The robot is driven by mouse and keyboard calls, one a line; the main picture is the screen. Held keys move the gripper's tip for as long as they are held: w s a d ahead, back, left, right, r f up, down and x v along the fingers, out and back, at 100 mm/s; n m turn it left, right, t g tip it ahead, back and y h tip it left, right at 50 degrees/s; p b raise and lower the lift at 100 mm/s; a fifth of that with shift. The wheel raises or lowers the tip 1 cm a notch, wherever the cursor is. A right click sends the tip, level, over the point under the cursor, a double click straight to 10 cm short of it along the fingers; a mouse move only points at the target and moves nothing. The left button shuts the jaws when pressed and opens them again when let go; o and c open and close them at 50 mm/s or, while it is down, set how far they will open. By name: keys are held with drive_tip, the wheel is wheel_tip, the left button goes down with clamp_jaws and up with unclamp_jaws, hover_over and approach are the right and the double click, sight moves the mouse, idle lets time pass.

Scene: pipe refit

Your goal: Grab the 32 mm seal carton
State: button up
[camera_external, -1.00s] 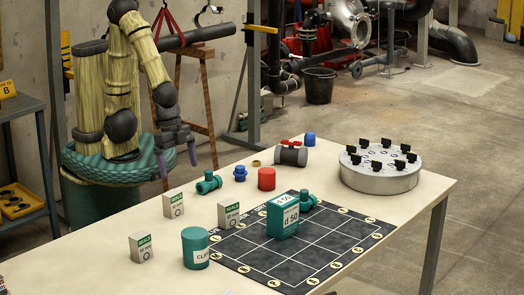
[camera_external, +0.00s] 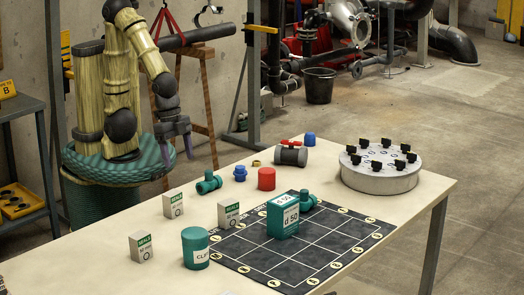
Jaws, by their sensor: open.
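One carton (camera_external: 141,247) is at the front left, one (camera_external: 173,204) is near the back left edge, and one (camera_external: 229,215) stands at the left corner of the black mat. Their size print is too small to tell surely which is the 32 mm one. My gripper (camera_external: 178,162) is open and empty, pointing down beyond the table's back left edge. It is apart from all three cartons, and the back left carton is the nearest.
A green tin (camera_external: 195,248) stands beside the front carton. A green d 50 box (camera_external: 283,216) stands on the gridded mat (camera_external: 315,262). Green, blue and red fittings lie behind it. A round grey plate with black clips (camera_external: 380,178) is at the right.

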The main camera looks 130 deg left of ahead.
drive_tip(key=w+v, duration=0.1)
drive_tip(key=v, duration=0.5)
drive_tip(key=n+t+h, duration=0.3)
drive_tip(key=n+t, duration=0.3)
drive_tip(key=n, duration=0.7)
approach(228, 213)
drive_tip(key=s+d, duration=0.1)
drive_tip(key=s+f, duration=0.1)
drive_tip(key=s, duration=0.1)
drive_tip(key=s+d+f, duration=0.1)
drive_tip(key=shift+s+d+f, duration=0.15)
drive_tip(key=shift+s+d, duration=0.15)
drive_tip(key=shift+d, duration=0.05)
drive_tip(key=w+a+r+n+t+y, duration=0.1)
drive_tip(key=w+r+n+t, duration=0.3)
drive_tip(key=n, duration=0.7)
drive_tip(key=w+a+r+n+t, duration=0.25)
drive_tip(key=r+n+t, duration=0.2)
drive_tip(key=n, duration=0.65)
drive_tip(key=shift+t, duration=0.45)
drive_tip(key=f, duration=0.2)
drive_tip(key=d+f+b, duration=0.1)
drive_tip(key=f, duration=0.2)
drive_tip(key=shift+f+b, duration=0.7)
drive_tip(key=shift+f, duration=2.15)
